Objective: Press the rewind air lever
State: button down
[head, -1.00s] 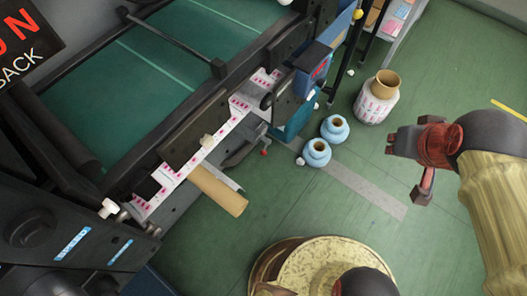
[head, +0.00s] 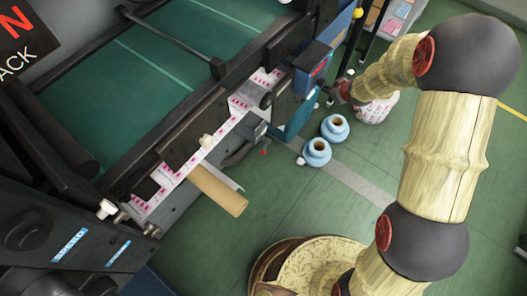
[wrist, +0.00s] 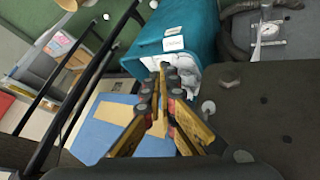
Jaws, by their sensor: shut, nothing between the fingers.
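My gripper (head: 334,92) is at the end of my arm on the right of the head view, close beside the blue unit (head: 312,62) on the machine's side. In the wrist view my gripper (wrist: 163,72) is shut, with its fingertips together and nothing between them. The fingertips point at a teal housing (wrist: 185,30) with white labels; whether they touch it I cannot tell. A small red-tipped handle (head: 264,152) shows low on the machine, apart from my gripper. I cannot make out for certain which part is the rewind air lever.
A cardboard core (head: 218,190) juts from the machine. The wrist view shows a dark panel (wrist: 265,105) with bolts at right and black rails (wrist: 85,85) at left.

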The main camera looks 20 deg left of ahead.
jog(key=s+a+f+n+y, duration=0.15)
jog(key=a+f, duration=0.35)
jog(key=f, duration=0.7)
jog(key=s+a+f+n+y, duration=0.15)
jog(key=a+f, duration=0.35)
jog(key=f, duration=0.6)
jog(key=s+a+f+n+y, duration=0.2)
jog(key=s+a+f+y, duration=0.1)
jog(key=s+f, duration=0.3)
jog(key=s+a+f+n+g+y, duration=0.1)
jog(key=s+a+f+y, duration=0.2)
jog(key=s+a+f, duration=0.3)
notch_tip(320, 180, down, 3)
jog(key=shift+s+f+n, duration=0.1)
jog(key=shift+s+n, duration=0.05)
jog(key=shift+n, duration=0.25)
